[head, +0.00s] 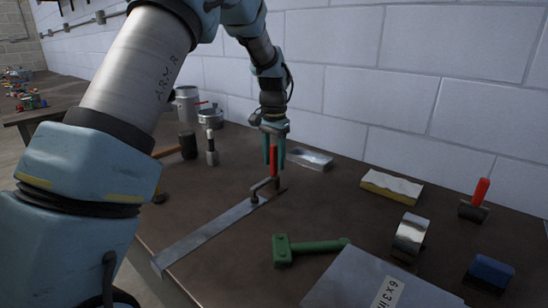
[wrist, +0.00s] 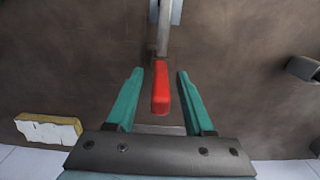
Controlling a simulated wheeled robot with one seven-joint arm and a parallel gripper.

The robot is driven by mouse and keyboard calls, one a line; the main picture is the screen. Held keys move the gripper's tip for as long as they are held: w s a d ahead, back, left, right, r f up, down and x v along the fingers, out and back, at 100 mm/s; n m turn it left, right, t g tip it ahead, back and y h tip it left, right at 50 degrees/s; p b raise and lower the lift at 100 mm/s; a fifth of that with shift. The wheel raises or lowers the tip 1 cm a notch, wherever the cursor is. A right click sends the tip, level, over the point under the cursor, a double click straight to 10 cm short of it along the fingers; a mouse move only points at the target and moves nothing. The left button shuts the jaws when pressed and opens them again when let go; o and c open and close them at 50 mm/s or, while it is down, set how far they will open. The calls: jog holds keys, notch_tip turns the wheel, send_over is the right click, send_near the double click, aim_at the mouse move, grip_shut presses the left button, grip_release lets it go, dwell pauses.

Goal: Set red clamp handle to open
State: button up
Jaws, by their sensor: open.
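The red clamp handle (head: 273,158) stands roughly upright above a small toggle clamp (head: 260,193) at the far end of a flat metal bar (head: 205,234) on the bench. In the wrist view the red handle (wrist: 160,90) lies in the middle, with its grey metal lever (wrist: 163,35) running to the top of the picture. My gripper (head: 273,163) points down around the handle. Its two teal fingers are open, one on each side of the handle, and the wrist view (wrist: 160,74) shows a gap on both sides.
A shallow metal tray (head: 310,160) sits just behind my gripper. A green tool (head: 305,248), a box (head: 370,280), a shiny metal roll (head: 411,236), a yellow-and-white block (head: 391,186) and another red-handled tool (head: 478,198) lie to the right. A mallet (head: 187,145) and cans (head: 188,103) stand left.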

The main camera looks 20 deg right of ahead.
jog(key=shift+f, duration=0.15)
jog(key=shift+c, duration=0.4)
grip_shut()
dwell(1.0)
